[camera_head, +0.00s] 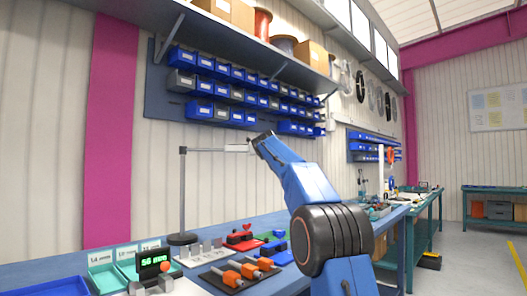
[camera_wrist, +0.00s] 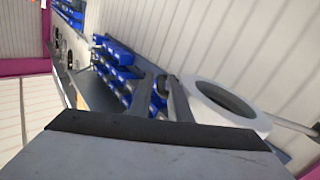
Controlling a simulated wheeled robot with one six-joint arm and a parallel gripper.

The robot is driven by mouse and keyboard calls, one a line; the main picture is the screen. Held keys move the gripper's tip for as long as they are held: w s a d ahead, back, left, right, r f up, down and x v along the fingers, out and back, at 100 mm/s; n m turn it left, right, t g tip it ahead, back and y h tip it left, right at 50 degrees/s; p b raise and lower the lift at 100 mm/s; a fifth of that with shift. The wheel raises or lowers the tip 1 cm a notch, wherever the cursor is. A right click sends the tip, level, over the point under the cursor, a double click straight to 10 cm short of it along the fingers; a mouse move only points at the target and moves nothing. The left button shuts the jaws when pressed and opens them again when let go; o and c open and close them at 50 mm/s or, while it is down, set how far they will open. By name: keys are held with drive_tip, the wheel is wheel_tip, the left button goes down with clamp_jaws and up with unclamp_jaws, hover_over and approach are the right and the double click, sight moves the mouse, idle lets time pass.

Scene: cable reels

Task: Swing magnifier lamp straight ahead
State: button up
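The magnifier lamp stands on a dark round base with a thin upright pole (camera_head: 183,195). Its horizontal arm reaches right to a pale lamp head (camera_head: 237,148), seen nearly edge-on. In the wrist view the head is a white ring (camera_wrist: 207,108) with a dark opening, and a rod joins it at the right. My gripper (camera_head: 256,143) is right beside the head in the head view. In the wrist view its two dark fingers (camera_wrist: 161,90) stand apart with blue bins visible between them. The ring lies just right of the right finger; I cannot tell whether they touch.
Blue bins (camera_head: 215,87) hang on the wall panel behind, under a shelf (camera_head: 225,42). The blue bench (camera_head: 215,250) below carries green trays (camera_head: 105,278), orange-handled tools (camera_head: 240,271) and a meter (camera_head: 154,264). Air around the lamp pole is mostly clear.

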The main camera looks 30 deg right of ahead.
drive_tip(key=shift+c, duration=0.3)
clamp_jaws()
drive_tip(key=shift+s+a+h, duration=0.3)
drive_tip(key=shift+s+a, duration=0.15)
drive_tip(key=shift+s, duration=0.2)
drive_tip(key=s+a+m+g+h, duration=0.8)
drive_tip(key=s+a, duration=0.9)
drive_tip(key=a, duration=0.4)
drive_tip(key=shift+s+m+g+h, duration=0.2)
drive_tip(key=shift+m+g+h, duration=0.25)
drive_tip(key=shift+g, duration=0.65)
